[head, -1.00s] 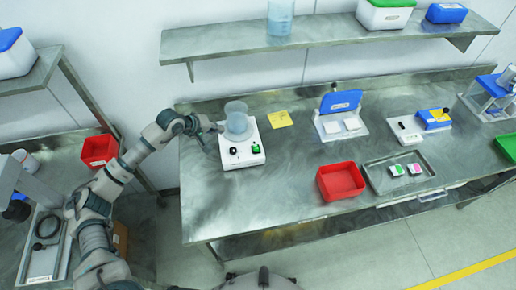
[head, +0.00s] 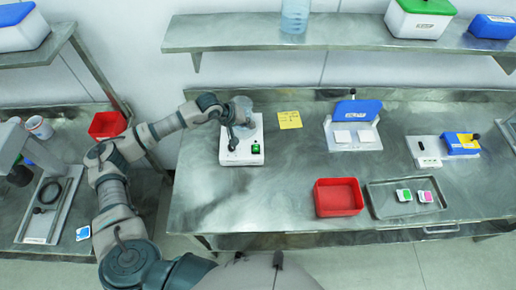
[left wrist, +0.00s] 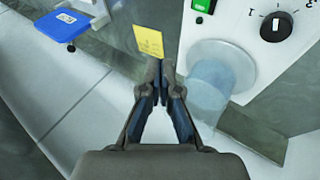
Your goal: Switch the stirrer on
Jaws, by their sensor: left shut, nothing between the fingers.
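The stirrer (head: 227,157) is a white box on the bench with a green switch (head: 256,147) and a black knob at its front. The switch also shows at the top edge of the left wrist view (left wrist: 203,6), and the knob (left wrist: 276,27) is at upper right there. A clear beaker (left wrist: 208,82) stands on its round plate. My left gripper (left wrist: 155,75) is shut and empty, beside the beaker in the left wrist view, apart from switch and knob. In the head view it is over the back of the stirrer and partly covers the beaker. My right gripper is not in view.
A yellow note (head: 289,120) lies right of the stirrer. A blue-lidded device (head: 352,111), a red tray (head: 339,197) and a metal tray (head: 378,211) are farther right. A shelf (head: 345,33) hangs above the bench. The bench in front of the stirrer is clear.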

